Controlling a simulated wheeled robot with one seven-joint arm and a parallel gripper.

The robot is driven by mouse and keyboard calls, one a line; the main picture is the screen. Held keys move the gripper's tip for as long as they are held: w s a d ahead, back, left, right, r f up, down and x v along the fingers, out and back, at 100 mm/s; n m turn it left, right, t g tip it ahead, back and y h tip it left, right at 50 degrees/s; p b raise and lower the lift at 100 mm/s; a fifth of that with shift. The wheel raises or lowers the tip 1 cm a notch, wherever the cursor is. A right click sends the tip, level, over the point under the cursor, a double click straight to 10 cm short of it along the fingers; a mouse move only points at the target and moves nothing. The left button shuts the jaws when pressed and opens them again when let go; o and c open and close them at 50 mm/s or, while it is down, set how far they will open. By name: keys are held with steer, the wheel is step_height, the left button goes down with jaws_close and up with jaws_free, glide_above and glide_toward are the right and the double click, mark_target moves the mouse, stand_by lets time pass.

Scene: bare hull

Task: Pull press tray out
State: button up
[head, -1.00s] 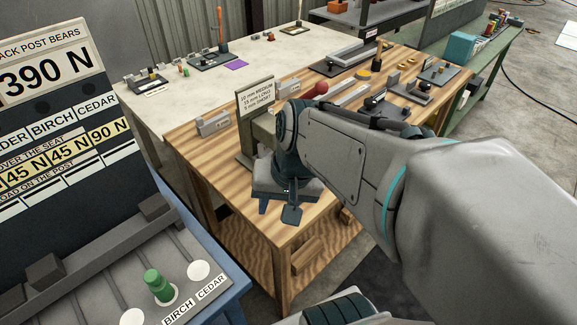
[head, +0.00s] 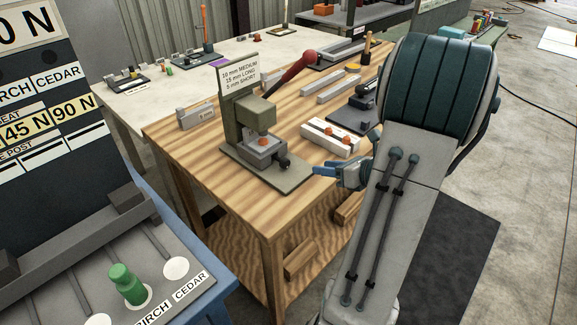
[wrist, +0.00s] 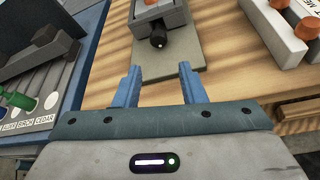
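The press (head: 240,118) is an olive-green stand with a red-knobbed lever on a flat base, near the front of the wooden bench. Its grey press tray (head: 258,154) sits low on the base under the ram, with an orange piece in it. A black knob (head: 284,162) sticks out of the tray's front. My gripper (head: 318,170) is at the bench's front edge, just right of the knob. In the wrist view, the two blue fingers of my gripper (wrist: 158,70) are spread and empty. The knob (wrist: 158,38) lies beyond the fingertips, roughly centred between them, and the tray (wrist: 158,12) is behind it.
A white block (head: 330,138) with orange pieces stands on the bench right of the press. A sign (head: 238,76) is on top of the press. At lower left is a blue stand with a green peg (head: 128,284). The wood between gripper and white block is bare.

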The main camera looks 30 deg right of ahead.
mark_target(288, 163)
steer(key=x, duration=1.3)
steer(key=shift+w+a+r, duration=0.1)
steer(key=shift+a, duration=0.05)
